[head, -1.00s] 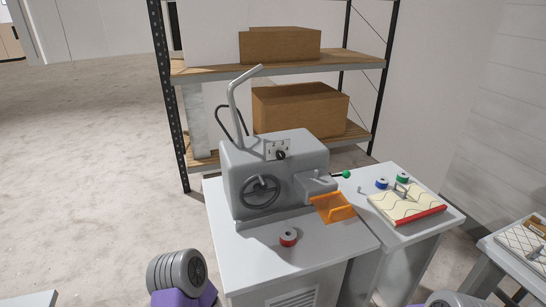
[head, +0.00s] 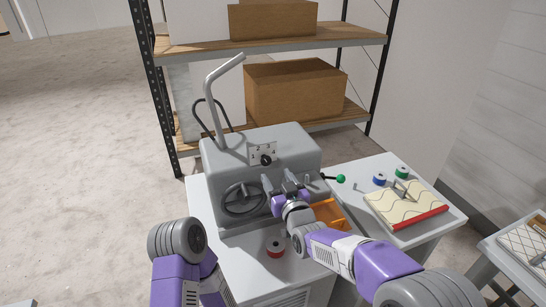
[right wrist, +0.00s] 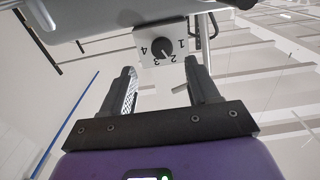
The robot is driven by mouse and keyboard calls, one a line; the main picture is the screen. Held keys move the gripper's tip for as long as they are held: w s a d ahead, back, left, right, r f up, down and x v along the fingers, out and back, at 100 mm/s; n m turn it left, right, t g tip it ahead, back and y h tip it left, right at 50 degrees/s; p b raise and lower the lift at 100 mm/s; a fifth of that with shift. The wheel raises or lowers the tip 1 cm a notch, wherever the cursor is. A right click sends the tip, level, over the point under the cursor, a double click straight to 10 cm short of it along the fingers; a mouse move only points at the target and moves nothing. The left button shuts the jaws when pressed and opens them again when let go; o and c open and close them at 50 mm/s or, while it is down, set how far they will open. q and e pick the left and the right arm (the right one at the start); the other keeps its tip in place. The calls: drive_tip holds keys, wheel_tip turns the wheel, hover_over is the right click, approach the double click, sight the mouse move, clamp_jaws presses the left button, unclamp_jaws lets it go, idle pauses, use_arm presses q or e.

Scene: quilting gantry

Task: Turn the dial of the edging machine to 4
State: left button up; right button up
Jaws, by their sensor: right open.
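The edging machine (head: 225,160) is a grey box on a white stand. Its dial (head: 266,160) is a small black knob on a pale plate (head: 254,149) on the upper front. In the right wrist view the dial (right wrist: 162,47) sits on a plate with numbers 1 to 4 around it, seen turned over; its exact setting is hard to read. My right gripper (head: 279,180) is open and empty, just below and in front of the dial. In the right wrist view its fingers (right wrist: 159,70) stand apart, with the dial beyond and between them. My left gripper is not in view.
A green-knobbed lever (head: 340,179) sticks out at right. A side table holds quilted fabric (head: 400,207) and spools. A shelf (head: 270,43) stands behind.

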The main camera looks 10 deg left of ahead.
sight(267, 163)
drive_tip(key=shift+p+x, duration=0.8)
drive_tip(key=shift+x, duration=2.45)
drive_tip(key=shift+a, duration=0.15)
